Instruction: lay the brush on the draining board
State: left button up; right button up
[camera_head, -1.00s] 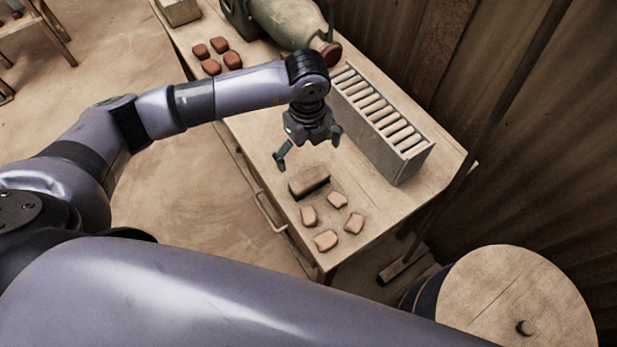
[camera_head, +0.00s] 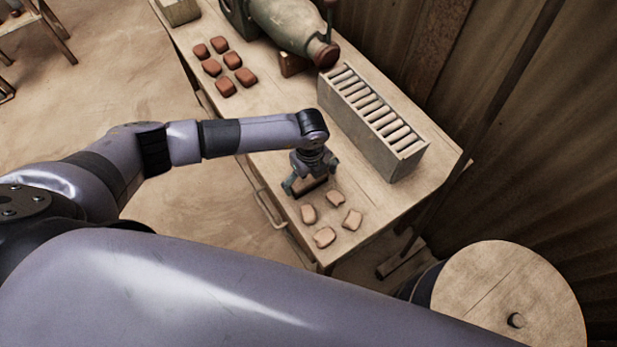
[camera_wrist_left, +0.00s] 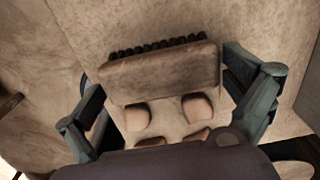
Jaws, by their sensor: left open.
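The brush (camera_wrist_left: 160,75) is a brown block with dark bristles along one long edge. It lies on the wooden table between the open fingers of my left gripper (camera_wrist_left: 162,78), one finger beyond each end, with no clear contact. In the head view the brush (camera_head: 312,184) is partly hidden under my left gripper (camera_head: 311,176), which is low over it. A long grey box with a slatted top (camera_head: 372,112) stands to the right along the table's back; I cannot tell if it is the draining board. My right gripper is not in view.
Several pale tiles (camera_head: 325,237) lie just in front of the brush. Several reddish tiles (camera_head: 225,87) lie farther up the table (camera_head: 262,128), near a green machine (camera_head: 285,22). A round-topped barrel (camera_head: 510,300) stands at lower right. My own arm link fills the foreground.

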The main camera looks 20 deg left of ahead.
aim_at(309, 178)
pick_arm(q)
jog(key=c, duration=1.1)
jog(key=shift+o, duration=0.2)
notch_tip(309, 178, up, 20)
jog(key=b, duration=0.2)
jog(key=shift+b, duration=0.35)
